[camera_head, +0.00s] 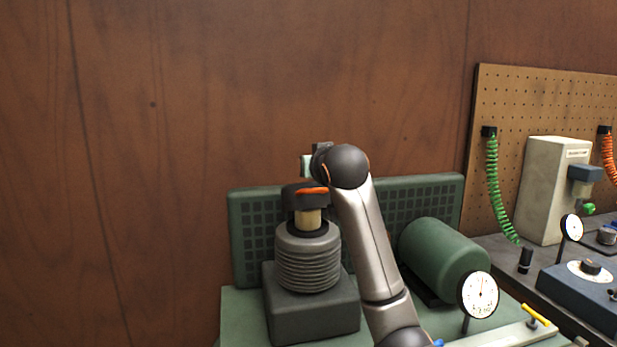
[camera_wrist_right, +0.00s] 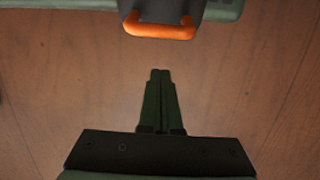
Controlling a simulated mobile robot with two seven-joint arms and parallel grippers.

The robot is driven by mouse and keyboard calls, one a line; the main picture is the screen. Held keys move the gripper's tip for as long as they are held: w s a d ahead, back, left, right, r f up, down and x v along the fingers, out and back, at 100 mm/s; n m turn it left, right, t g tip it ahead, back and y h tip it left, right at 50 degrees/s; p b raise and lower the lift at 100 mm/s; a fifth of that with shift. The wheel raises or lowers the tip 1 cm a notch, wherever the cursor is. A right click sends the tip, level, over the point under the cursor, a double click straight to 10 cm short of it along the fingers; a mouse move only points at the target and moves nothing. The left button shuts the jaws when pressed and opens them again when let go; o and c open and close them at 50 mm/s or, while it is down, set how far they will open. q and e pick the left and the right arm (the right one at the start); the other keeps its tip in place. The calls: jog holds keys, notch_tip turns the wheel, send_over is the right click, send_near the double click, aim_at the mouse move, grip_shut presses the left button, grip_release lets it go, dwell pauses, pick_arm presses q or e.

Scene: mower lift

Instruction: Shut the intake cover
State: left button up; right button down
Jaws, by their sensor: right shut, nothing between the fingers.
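The intake cover (camera_head: 291,196), a dark cap with an orange handle (camera_head: 313,190), is above a tan cylinder (camera_head: 308,219) on the dark finned cylinder (camera_head: 307,262). The tan cylinder shows below the cap; I cannot tell whether the cover is hinged up or resting on it. In the right wrist view the orange handle (camera_wrist_right: 160,31) is at the top centre. My right gripper (camera_wrist_right: 160,72) is shut and empty, its fingertips pointing towards the handle with a gap in the picture. In the head view my right arm's wrist hides its fingers. My left gripper is not in view.
A green grille panel (camera_head: 430,201) stands behind the finned cylinder, near a wooden wall (camera_head: 150,150). A green motor drum (camera_head: 443,258) and a dial gauge (camera_head: 480,294) are to the right of my arm. A pegboard (camera_head: 505,105) stands farther right.

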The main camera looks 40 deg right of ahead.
pick_arm(q)
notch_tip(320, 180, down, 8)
jog(key=b, duration=1)
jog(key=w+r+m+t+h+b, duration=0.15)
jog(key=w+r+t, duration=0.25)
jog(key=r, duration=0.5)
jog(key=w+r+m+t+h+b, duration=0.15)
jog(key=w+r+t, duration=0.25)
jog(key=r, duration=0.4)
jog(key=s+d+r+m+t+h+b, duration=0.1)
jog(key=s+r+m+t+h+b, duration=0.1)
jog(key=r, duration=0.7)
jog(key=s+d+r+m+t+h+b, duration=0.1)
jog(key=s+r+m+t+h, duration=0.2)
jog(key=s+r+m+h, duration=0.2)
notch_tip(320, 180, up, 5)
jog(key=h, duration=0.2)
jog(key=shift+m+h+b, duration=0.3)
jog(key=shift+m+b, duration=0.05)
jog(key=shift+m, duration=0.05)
pick_arm(e)
jog(key=s+a+f+t+h, duration=0.3)
jog(key=s+f+t, duration=0.3)
jog(key=f, duration=0.5)
jog(key=shift+a+f, duration=0.2)
jog(key=shift+f, duration=0.2)
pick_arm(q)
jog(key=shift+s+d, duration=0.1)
